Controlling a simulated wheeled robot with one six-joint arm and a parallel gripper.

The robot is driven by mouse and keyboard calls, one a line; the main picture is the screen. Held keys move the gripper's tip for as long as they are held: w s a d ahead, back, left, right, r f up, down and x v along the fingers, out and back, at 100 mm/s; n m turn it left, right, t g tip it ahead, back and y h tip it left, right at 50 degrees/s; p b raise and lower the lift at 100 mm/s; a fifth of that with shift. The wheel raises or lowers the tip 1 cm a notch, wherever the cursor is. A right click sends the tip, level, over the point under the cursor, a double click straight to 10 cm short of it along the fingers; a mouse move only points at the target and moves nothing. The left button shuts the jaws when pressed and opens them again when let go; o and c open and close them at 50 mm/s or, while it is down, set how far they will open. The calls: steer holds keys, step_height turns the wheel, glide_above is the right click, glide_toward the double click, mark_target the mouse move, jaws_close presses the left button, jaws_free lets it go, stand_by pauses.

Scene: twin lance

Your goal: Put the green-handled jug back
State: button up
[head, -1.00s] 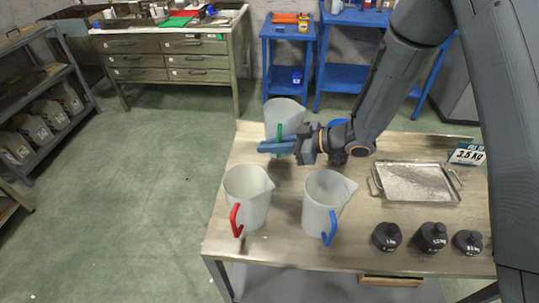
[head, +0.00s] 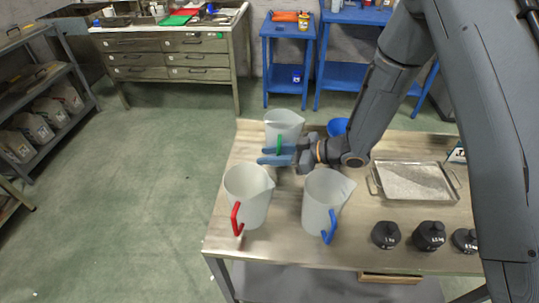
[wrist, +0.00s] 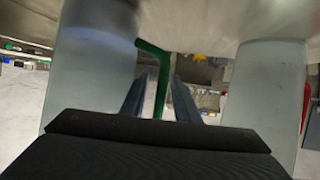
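The green-handled jug (head: 284,122) stands upright at the far left of the table in the head view, behind the red-handled jug (head: 246,190) and the blue-handled jug (head: 323,195). My gripper (head: 278,156) is in front of it at handle height and partly hides its lower part. In the wrist view the green handle (wrist: 160,85) runs between my two fingers (wrist: 160,97), with a gap visible beside it, so the gripper looks open around the handle. The jug's pale wall (wrist: 92,60) is left of the handle there. The jug's base is hidden.
The red-handled jug is close in front of my gripper. A blue vessel (head: 337,126) is partly hidden behind my arm. A metal tray (head: 413,183) and several black weights (head: 386,235) are on the right. The table's left edge (head: 226,170) is near the jugs.

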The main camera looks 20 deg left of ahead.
steer(key=shift+r, duration=0.2)
steer(key=b+v, duration=0.3)
steer(key=v, duration=0.9)
steer(key=shift+f, duration=0.1)
